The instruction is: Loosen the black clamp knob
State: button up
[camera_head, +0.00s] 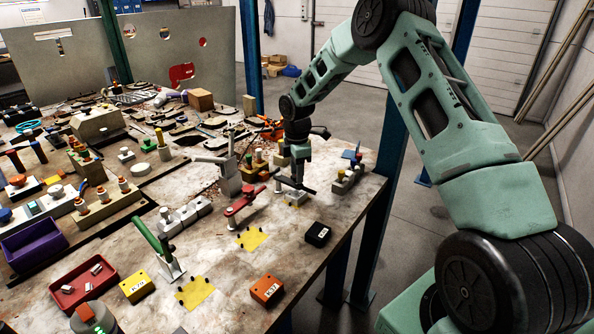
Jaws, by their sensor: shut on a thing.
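The bar lies roughly level and sticks out to both sides of the fingertips. The fingers are small and dark here, so the exact contact is hard to make out. The pale base (296,198) sits under the bar on the table.
A red-handled clamp (244,203) stands close on the left, and a green-handled one (158,245) further left. A black box (317,234) and an orange box (266,290) lie toward the table's front edge.

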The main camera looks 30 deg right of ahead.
jog(key=shift+s+f, duration=0.1)
jog(key=shift+f, duration=0.1)
jog(key=o, duration=0.8)
jog(key=shift+r, duration=0.1)
notch_tip(320, 180, up, 17)
jog(key=b, duration=0.2)
jog(key=shift+r+b, duration=0.2)
jog(key=shift+b, duration=0.2)
jog(key=shift+a, duration=0.1)
